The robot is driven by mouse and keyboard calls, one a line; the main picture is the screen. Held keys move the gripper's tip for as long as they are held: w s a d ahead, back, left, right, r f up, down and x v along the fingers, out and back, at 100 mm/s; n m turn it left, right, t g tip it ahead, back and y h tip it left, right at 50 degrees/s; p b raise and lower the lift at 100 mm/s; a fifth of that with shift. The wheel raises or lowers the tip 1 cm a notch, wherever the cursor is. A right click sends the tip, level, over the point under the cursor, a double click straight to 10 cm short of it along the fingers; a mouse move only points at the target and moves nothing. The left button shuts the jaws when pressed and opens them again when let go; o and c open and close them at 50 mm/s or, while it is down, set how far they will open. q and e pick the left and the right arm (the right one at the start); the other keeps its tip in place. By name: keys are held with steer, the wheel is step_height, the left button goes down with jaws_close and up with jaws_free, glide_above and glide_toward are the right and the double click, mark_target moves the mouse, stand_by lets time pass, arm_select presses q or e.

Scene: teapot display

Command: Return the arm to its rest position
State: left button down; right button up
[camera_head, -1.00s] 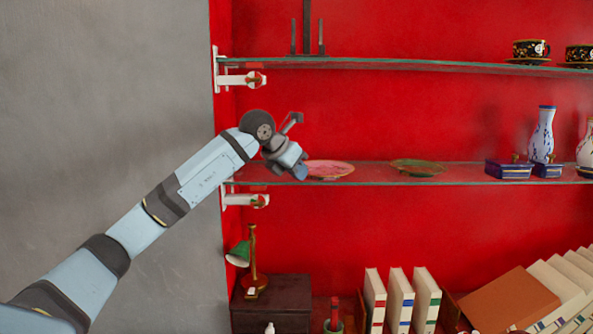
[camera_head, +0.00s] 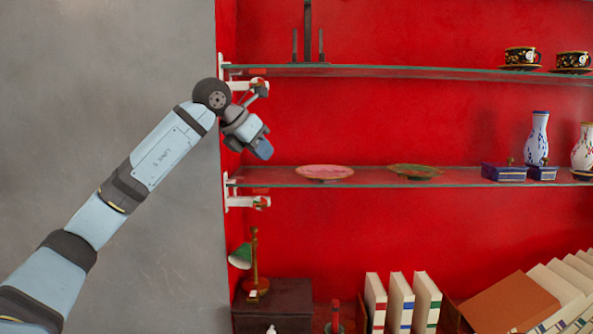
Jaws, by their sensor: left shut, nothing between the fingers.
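My left arm reaches in from the lower left. My left gripper (camera_head: 262,148) is at its end, in front of the left edge of the red-backed shelves, above and to the left of the pink plate and apart from it. It is shut and empty. The pink plate (camera_head: 325,172) lies on the middle glass shelf (camera_head: 460,180), with a green and brown plate (camera_head: 414,170) to its right. My right gripper does not show.
The upper glass shelf (camera_head: 420,71) bears a dark stand (camera_head: 308,35) and black cups (camera_head: 520,57). Blue boxes (camera_head: 503,173) and vases (camera_head: 537,138) stand at the right of the middle shelf. Below are a green lamp (camera_head: 241,257) and books (camera_head: 400,300). The grey wall at left is clear.

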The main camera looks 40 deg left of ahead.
arm_select(q)
steer(key=d+f+n+h+p, duration=0.2)
steer(key=d+f+n+h, duration=0.2)
steer(key=d+f+h, duration=1.8)
steer(key=s+d+f+n+t+y, duration=0.3)
steer(key=f+n+y, duration=0.2)
steer(key=f+n, duration=0.25)
steer(key=s+d+f+n+t+y, duration=0.3)
steer(key=f+n+y, duration=0.35)
steer(key=f, duration=0.25)
steer(key=s+d+f+n+t+y, duration=0.3)
steer(key=f+n+y, duration=0.1)
steer(key=f+n, duration=0.4)
steer(key=s+d+f+n+g+y, duration=0.1)
steer(key=s+f+n+g+y, duration=0.1)
steer(key=s+f, duration=0.6)
steer(key=s+d+f+n+g+y+p, duration=0.1)
steer(key=s+d+f+n+g+y, duration=0.1)
steer(key=s+f+n+g, duration=0.3)
steer(key=s+f+n+y, duration=0.1)
steer(key=s+f+n, duration=0.1)
steer(key=s, duration=0.2)
steer(key=shift+f, duration=0.35)
steer(key=shift+d, duration=0.1)
